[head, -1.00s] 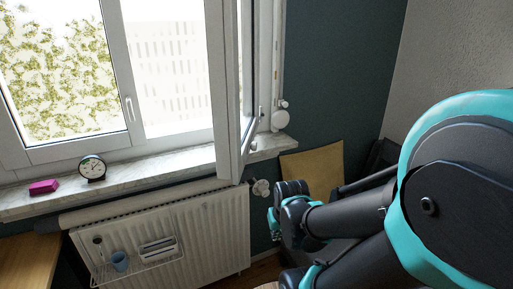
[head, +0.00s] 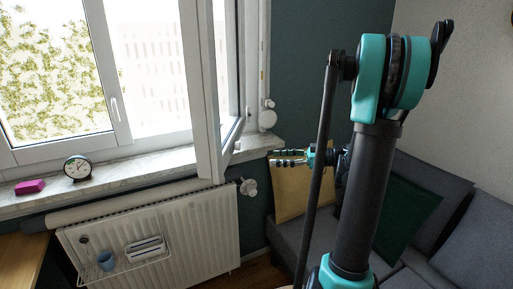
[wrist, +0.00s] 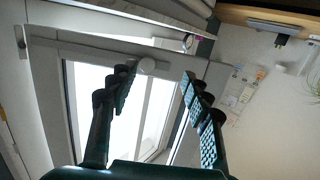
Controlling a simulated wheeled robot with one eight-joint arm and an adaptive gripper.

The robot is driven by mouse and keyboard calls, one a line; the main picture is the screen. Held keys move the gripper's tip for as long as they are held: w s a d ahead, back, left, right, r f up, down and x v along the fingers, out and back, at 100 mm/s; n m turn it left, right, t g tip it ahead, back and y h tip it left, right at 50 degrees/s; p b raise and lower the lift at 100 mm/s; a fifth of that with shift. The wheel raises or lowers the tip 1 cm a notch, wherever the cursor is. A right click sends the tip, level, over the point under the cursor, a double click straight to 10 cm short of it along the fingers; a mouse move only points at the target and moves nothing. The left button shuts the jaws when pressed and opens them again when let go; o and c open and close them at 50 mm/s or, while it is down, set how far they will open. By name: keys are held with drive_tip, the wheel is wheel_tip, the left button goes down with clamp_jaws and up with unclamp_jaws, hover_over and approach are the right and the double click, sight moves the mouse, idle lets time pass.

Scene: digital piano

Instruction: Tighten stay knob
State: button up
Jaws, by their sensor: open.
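My gripper (head: 274,158) points left toward the open window sash (head: 208,110), with its two fingers apart and empty. In the head view a small pale knob (head: 237,146) shows low by the sash, left of my gripper. I cannot tell for sure that it is the same knob.
A white round fitting (head: 267,119) is on the window frame above my gripper. The sill (head: 130,176) holds a clock (head: 77,168) and a pink block (head: 30,187). A radiator (head: 200,235) with a valve (head: 248,187) is below. A sofa (head: 290,235) stands at the right.

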drive_tip(key=d+r+n+y, duration=0.1)
drive_tip(key=d+r+n, duration=0.1)
drive_tip(key=d, duration=0.1)
approach(237, 146)
drive_tip(key=w+x, duration=0.1)
drive_tip(key=x, duration=0.7)
drive_tip(key=shift+w+f+y, duration=0.25)
drive_tip(key=shift+f+y, duration=0.05)
drive_tip(key=shift+f, duration=0.05)
clamp_jaws()
